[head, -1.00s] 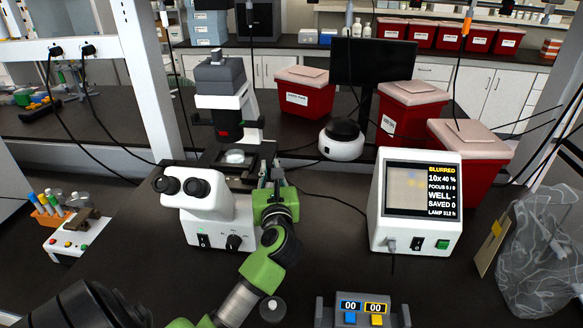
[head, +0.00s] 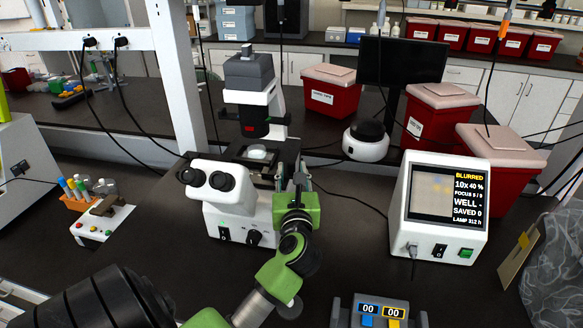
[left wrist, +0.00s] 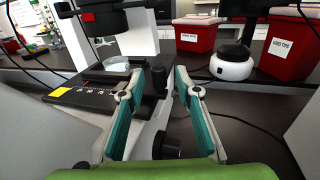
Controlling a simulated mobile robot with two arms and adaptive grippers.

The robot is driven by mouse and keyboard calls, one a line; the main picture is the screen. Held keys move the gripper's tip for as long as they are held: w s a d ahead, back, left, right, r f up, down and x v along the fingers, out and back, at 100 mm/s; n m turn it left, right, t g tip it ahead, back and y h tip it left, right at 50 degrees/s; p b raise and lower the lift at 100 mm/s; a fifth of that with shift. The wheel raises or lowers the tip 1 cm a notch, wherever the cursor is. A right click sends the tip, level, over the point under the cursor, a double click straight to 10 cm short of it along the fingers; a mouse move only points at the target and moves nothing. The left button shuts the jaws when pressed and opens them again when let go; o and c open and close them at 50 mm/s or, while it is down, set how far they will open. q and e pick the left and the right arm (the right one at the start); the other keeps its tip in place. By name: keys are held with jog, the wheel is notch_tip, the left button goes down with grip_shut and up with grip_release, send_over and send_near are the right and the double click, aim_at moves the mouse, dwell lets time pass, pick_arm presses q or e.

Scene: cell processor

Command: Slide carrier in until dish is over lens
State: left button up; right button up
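The clear dish (head: 258,153) sits on the dark carrier on the microscope stage, below the black lamp head. In the left wrist view the dish (left wrist: 118,66) lies left of my fingers, and the carrier (left wrist: 88,92) shows a white scale and a yellow label. The lens under the stage is hidden. My left gripper (head: 298,182) is at the right side of the stage. In the left wrist view its two fingers (left wrist: 161,78) stand apart, with a dark knob-like part between or behind them; contact is unclear. My right gripper is not in view.
The microscope's eyepieces (head: 207,180) stand in front of the stage. A monitor (head: 450,195) at right reads BLURRED and "WELL -". A round white device (head: 364,143) and red bins (head: 435,120) stand behind. A counter box (head: 382,312) is at the front. Bench between microscope and monitor is mostly clear.

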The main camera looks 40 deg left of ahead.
pick_arm(q)
jog(key=v, duration=0.9)
jog(key=shift+s+d, duration=0.2)
jog(key=shift+s, duration=0.1)
